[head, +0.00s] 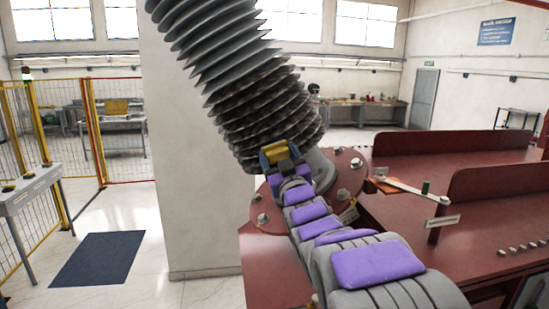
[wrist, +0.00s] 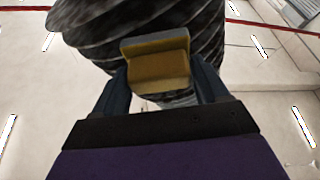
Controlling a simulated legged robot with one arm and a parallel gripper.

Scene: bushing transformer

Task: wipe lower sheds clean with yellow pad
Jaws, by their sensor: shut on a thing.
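The grey ribbed bushing (head: 215,60) leans up and to the left from a red round flange (head: 345,175) in the head view. Its lower sheds (head: 265,110) look dark and stained brown; the upper ones look cleaner grey. My gripper (head: 280,158) is at the lowest sheds and is shut on the yellow pad (head: 274,151). In the wrist view the pad (wrist: 157,65) sits between both fingers, in front of the dark sheds (wrist: 135,22). It looks very near or against them; contact cannot be told for sure.
The red transformer top (head: 440,185) spreads right of the bushing, with raised red walls, bolts and a flat bar (head: 405,188). A beige pillar (head: 195,180) stands behind the bushing. A grey table (head: 30,190) and yellow fence (head: 20,130) are at left.

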